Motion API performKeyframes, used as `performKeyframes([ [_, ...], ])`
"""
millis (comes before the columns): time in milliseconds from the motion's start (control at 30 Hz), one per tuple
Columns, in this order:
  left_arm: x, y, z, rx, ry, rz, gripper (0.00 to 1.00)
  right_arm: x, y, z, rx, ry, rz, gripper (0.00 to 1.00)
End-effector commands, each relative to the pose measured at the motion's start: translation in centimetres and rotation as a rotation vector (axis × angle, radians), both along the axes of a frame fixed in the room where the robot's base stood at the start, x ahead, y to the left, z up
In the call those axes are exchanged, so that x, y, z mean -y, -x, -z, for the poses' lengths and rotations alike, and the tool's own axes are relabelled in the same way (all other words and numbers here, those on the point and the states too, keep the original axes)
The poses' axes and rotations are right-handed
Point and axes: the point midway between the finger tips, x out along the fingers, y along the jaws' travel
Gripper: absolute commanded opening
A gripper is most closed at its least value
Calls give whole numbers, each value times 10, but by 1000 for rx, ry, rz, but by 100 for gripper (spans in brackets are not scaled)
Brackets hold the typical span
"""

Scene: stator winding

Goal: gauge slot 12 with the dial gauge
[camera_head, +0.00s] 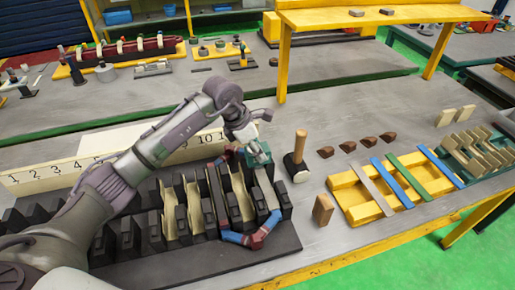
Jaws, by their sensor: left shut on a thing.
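The stator (285,236) is a dark base with a row of black teeth and slots, several with cream liners. A number board (105,158) stands behind it; the figure 10 shows near my arm, and no 12 can be read. A red and blue coil (262,237) loops around teeth at the right end. My left gripper (254,143) is above that end, shut on a small teal thing (260,157) at the coil's far side. This may be the dial gauge, but no dial face can be made out. My arm hides part of the slots and board. My right gripper is not in view.
A mallet (300,142) stands just right of the stator. A green rack (482,160) is at far right. A yellow shelf (375,16) stands behind.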

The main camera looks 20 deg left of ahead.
Motion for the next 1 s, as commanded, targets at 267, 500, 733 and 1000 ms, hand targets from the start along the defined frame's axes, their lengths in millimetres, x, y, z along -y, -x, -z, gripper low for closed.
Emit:
performKeyframes([
  [267, 0, 0, 2, 1, 0, 0, 8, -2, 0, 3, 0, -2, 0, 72],
  [500, 0, 0, 2, 1, 0, 0, 63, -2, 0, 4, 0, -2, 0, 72],
  [733, 0, 0, 3, 0, 0, 0, 72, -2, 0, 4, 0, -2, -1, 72],
  [1000, -4, 2, -7, 1, 0, 0, 72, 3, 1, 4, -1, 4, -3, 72],
])
